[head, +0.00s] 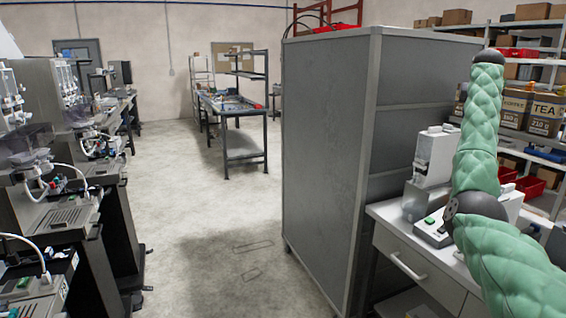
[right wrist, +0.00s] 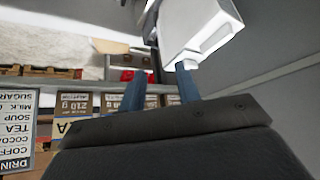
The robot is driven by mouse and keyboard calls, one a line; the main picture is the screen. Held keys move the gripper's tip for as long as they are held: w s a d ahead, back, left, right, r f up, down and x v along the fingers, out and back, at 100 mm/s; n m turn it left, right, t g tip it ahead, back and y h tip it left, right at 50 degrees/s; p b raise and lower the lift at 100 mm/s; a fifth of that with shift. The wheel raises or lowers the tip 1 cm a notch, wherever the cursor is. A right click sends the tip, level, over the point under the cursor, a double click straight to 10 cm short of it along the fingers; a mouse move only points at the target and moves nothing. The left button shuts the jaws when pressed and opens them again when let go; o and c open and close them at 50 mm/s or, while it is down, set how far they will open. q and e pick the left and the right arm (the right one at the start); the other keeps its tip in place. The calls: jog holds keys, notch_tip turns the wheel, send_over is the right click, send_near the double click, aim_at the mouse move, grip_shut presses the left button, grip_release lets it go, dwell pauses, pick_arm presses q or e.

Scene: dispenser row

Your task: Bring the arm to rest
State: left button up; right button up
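My right arm (head: 478,150) is green and padded. It comes in from the lower right of the head view, bends at a dark joint and rises in front of the shelves. Its gripper is hidden in the head view. In the right wrist view my right gripper (right wrist: 160,88) shows two blue fingers, apart, with nothing held between them. A white dispenser with a short nozzle (right wrist: 198,28) appears just beyond the right-hand finger; I cannot tell whether they touch. My left arm and gripper are in neither view.
A tall grey cabinet (head: 326,150) stands left of my arm. A white dispenser (head: 433,160) stands on a drawer counter (head: 420,262) beside it. Shelves with boxes (head: 545,118) are behind. Machines (head: 50,200) line the left. The middle floor (head: 200,215) is clear.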

jog(key=s+a+f+n+t+h, duration=0.15)
jog(key=s+a+t, duration=0.4)
jog(key=a, duration=0.85)
jog(key=s+a+f+n+y, duration=0.1)
jog(key=s+a+f+n, duration=0.1)
jog(key=s+a+f, duration=0.6)
jog(key=s+a+f+n+y, duration=0.1)
jog(key=s+a+f, duration=0.3)
jog(key=a+f, duration=0.45)
jog(key=s+a+f+n+y, duration=0.1)
jog(key=s+a+f+n, duration=0.1)
jog(key=s+a+f, duration=0.65)
jog(key=s+a+f+n+g+y, duration=0.1)
jog(key=s+a+f+g, duration=0.25)
jog(key=s+f, duration=1)
jog(key=s+a+f+g+y, duration=0.2)
jog(key=s+a+f, duration=0.2)
jog(key=s+f, duration=0.9)
jog(key=s+a+f+g, duration=0.1)
jog(key=s+f+g, duration=0.3)
jog(key=s+f, duration=1.3)
jog(key=shift+s+a+f+g, duration=0.3)
jog(key=shift+s+a+f, duration=0.1)
jog(key=shift+s, duration=0.75)
